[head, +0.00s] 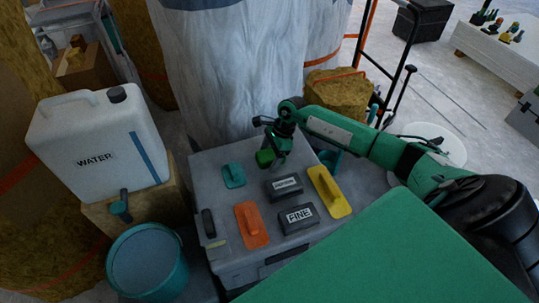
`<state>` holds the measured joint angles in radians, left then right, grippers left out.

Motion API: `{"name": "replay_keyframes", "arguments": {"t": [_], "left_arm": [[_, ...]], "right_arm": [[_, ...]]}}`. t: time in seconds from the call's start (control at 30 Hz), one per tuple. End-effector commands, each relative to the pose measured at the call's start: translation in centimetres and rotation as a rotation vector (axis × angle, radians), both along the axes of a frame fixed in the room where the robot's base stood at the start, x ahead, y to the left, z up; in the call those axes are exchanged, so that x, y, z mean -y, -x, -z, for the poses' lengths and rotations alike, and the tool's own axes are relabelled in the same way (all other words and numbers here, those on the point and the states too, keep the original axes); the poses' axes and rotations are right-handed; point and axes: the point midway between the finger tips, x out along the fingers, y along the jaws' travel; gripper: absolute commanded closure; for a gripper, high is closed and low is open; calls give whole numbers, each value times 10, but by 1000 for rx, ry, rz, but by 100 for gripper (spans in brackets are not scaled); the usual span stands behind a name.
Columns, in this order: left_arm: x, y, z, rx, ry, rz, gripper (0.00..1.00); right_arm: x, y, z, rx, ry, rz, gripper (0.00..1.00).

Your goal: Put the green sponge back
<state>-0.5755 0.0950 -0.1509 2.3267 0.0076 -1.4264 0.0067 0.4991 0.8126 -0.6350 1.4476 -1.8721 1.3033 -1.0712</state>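The green sponge (265,158) is a small bright green block at the fingers of my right gripper (273,153). The gripper points down over the back part of a grey case top (205,168) and appears shut on the sponge. The fingers partly hide the sponge, and I cannot tell whether it touches the case top. On the case lie a teal float (233,175), an orange float (251,226), a yellow float (329,192), a block marked FINE (298,218) and another dark labelled block (285,187). My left gripper is out of view.
A white WATER canister (98,145) with a tap stands left of the case, above a teal bucket (148,262). Wrapped pale material (225,65) rises behind the case. A straw-coloured bale (338,92) and a black hand-truck frame (400,75) stand behind right.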

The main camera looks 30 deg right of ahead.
Motion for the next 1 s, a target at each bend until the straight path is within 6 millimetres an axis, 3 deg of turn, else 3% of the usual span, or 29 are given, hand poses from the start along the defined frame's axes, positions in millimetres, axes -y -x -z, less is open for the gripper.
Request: {"name": "replay_keyframes", "arguments": {"t": [0.23,0.37,0.7,1.0], "left_arm": [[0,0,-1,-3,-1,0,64],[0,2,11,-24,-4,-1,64],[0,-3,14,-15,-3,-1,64],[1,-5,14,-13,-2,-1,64]], "right_arm": [[0,0,-5,0,0,0,24],[11,1,-27,3,3,1,24],[36,9,-92,2,1,0,24],[44,11,-113,1,-1,-1,24]]}}
